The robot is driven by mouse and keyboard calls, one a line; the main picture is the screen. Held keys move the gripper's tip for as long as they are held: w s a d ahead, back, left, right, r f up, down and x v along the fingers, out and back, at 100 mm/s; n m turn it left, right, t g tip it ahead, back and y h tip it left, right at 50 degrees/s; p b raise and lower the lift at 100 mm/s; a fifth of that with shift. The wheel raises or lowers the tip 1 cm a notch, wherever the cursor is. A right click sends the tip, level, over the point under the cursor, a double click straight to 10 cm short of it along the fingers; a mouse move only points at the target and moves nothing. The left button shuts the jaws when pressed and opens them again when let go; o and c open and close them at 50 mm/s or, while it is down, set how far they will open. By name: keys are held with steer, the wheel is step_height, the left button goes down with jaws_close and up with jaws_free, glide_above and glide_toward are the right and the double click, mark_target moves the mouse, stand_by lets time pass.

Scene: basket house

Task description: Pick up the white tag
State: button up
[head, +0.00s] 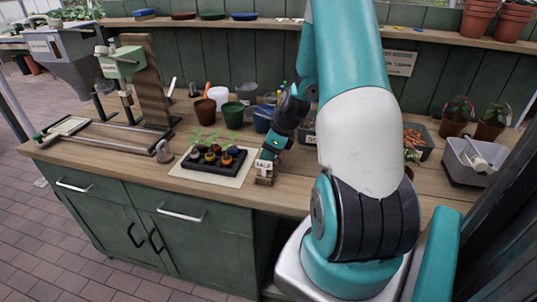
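My gripper (264,178) points down at the worktop, close to its front edge and beside the right end of a pale mat (236,181). Its fingers are small and dark in this view, so I cannot tell whether they are open or shut, or whether anything is between them. A black tray (198,166) with several small coloured pots lies on the mat, left of my gripper.
Several pots and cups, including a white cup (218,91) and a green pot (233,117), stand behind the tray. A green press on a wooden post (141,80) stands left. A grey bin (470,176) and potted plants are right. The wooden worktop (100,150) has bare patches.

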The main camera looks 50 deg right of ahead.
steer(key=shift+x, duration=1)
steer(key=shift+c, duration=0.3)
jaws_close()
steer(key=shift+r, duration=0.1)
